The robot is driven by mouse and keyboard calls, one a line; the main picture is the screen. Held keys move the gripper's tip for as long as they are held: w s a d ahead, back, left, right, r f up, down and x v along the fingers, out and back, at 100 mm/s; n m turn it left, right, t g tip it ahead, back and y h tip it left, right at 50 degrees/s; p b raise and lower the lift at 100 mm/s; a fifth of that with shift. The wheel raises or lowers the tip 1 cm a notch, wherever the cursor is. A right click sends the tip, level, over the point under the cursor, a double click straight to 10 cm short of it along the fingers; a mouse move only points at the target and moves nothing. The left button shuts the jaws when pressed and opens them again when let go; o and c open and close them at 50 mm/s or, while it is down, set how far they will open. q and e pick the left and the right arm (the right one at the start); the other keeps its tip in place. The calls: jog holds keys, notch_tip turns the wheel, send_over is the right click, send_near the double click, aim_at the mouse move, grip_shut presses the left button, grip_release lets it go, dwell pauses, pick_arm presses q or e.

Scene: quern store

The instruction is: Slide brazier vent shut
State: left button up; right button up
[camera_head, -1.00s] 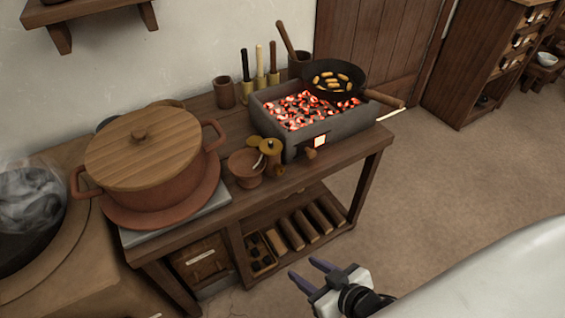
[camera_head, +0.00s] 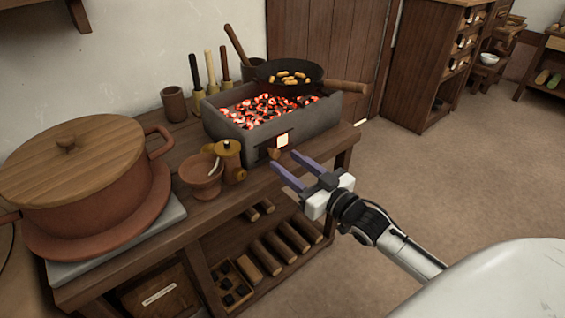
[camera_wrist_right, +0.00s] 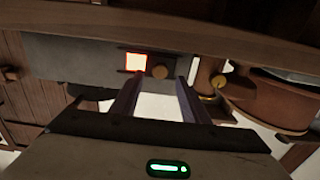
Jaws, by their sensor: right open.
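The grey brazier (camera_head: 222,128) stands on the wooden table, full of glowing coals. A bright, glowing vent opening (camera_head: 283,140) shows in its front face, with a round wooden knob (camera_head: 272,154) beside it. In the right wrist view the vent opening (camera_wrist_right: 136,61) glows and the knob (camera_wrist_right: 160,72) sits just to its right. My right gripper (camera_head: 288,170) is open and empty, its purple fingers pointing at the brazier front near the knob. In the wrist view the knob lies ahead, between and beyond the fingertips (camera_wrist_right: 158,82). My left gripper is not in view.
A frying pan (camera_head: 290,88) rests on the brazier's far edge, its handle jutting right. A large lidded pot (camera_head: 90,205) fills the left. The floor (camera_head: 450,180) at right is clear.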

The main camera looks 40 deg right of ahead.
aim_at(278, 155)
jog(key=shift+w+a, duration=0.15)
jog(key=shift+w, duration=1.35)
grip_shut()
